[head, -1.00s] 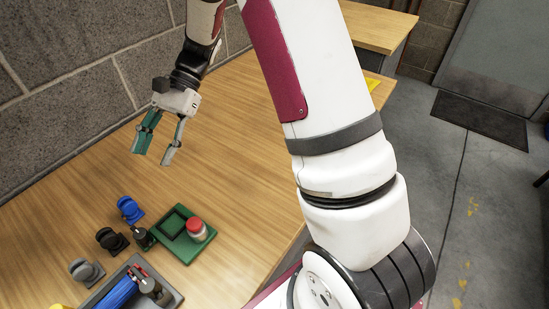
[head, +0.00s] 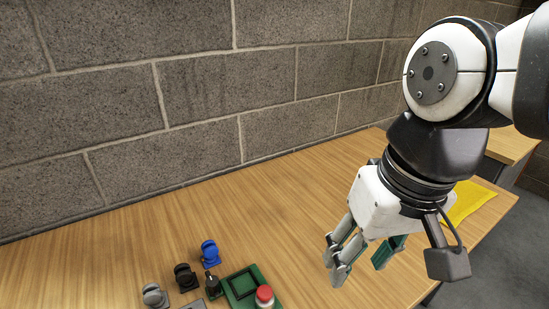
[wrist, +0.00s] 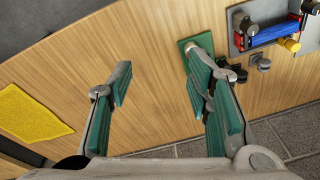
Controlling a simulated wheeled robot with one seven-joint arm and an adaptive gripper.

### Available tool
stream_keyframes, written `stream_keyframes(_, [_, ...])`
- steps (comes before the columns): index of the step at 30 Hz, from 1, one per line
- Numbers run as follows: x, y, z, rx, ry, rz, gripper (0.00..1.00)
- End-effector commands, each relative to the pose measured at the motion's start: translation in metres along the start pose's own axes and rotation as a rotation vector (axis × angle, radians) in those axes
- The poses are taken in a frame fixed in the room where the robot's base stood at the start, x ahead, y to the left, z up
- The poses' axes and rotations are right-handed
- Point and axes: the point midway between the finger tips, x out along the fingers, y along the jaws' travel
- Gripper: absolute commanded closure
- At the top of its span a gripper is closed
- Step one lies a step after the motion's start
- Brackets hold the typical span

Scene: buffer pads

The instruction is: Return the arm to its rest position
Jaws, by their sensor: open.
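My gripper (head: 362,262) hangs from my arm at the right of the head view, above the wooden table (head: 150,225). Its fingers with green pads are spread apart with nothing between them. In the wrist view my gripper (wrist: 160,95) is also open and empty, with bare table top behind the gap. My arm is bent, and its upper part runs out of the head view at the right edge.
A green tray (head: 240,291) with a red-topped cylinder (head: 264,295) stands left of my gripper. Blue (head: 209,252), black (head: 185,277) and grey (head: 154,295) fixtures are beside it. A yellow cloth (head: 468,202) lies right. A brick wall (head: 190,90) stands behind the table.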

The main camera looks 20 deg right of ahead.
Motion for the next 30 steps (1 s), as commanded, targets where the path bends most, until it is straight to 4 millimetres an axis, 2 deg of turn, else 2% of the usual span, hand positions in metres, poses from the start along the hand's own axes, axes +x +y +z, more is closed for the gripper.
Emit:
stream_keyframes(6, [0.000,0.013,0.016,-0.075,0.080,0.057,0.55])
stream_keyframes(17, [-0.001,0.015,0.017,-0.082,0.087,0.062,0.55])
stream_keyframes(20, [-0.014,0.014,0.016,-0.083,0.105,0.063,0.55])
stream_keyframes(27, [-0.062,0.011,0.010,-0.089,0.185,0.067,0.55])
stream_keyframes(30, [-0.073,0.010,0.007,-0.090,0.209,0.068,0.55])
